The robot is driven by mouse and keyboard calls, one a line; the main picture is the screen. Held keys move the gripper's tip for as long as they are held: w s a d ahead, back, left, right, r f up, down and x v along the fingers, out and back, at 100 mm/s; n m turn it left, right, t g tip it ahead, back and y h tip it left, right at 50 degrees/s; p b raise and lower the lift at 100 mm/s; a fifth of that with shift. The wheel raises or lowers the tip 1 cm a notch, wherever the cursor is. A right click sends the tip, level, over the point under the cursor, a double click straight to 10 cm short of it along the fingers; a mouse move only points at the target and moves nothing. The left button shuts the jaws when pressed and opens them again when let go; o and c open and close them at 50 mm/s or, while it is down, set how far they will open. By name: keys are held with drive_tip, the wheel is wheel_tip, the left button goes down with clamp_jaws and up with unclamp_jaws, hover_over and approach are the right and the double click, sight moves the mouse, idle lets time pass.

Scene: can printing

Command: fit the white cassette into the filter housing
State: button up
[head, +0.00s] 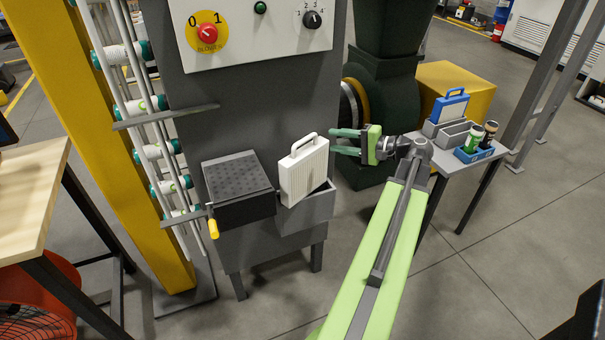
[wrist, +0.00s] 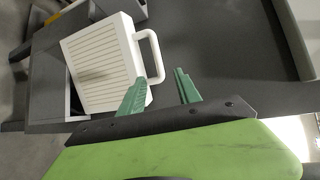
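The white cassette (head: 304,171) is a ribbed panel with a loop handle on top. It stands tilted in the mouth of the grey open box, the filter housing (head: 308,214), with most of its body above the rim. In the wrist view the cassette (wrist: 103,63) shows its ribbed face and handle, with part of the housing's rim (wrist: 72,105) beside it. My gripper (head: 335,142) is open and empty, to the right of the cassette's handle. In the wrist view its two green fingers (wrist: 160,88) are apart, near the handle with nothing between them.
A dark perforated lid (head: 236,174) with a yellow-handled lever (head: 213,228) sits left of the housing. The grey machine cabinet (head: 262,110) rises behind. On the right, a side table (head: 455,171) holds a blue-handled cassette (head: 449,105) and a blue tray (head: 473,154) with small bottles.

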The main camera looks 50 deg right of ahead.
sight(310, 138)
drive_tip(key=x, duration=0.5)
drive_tip(key=shift+w+a+b, duration=0.15)
drive_tip(key=shift+w+b, duration=0.1)
drive_tip(key=shift+b, duration=0.1)
drive_tip(key=x, duration=0.2)
drive_tip(key=b+x, duration=0.1)
drive_tip(key=x, duration=0.1)
drive_tip(key=shift+f, duration=0.3)
drive_tip(key=shift+w+a, duration=0.1)
drive_tip(key=shift+w, duration=0.4)
drive_tip(key=shift+s, duration=0.1)
clamp_jaws()
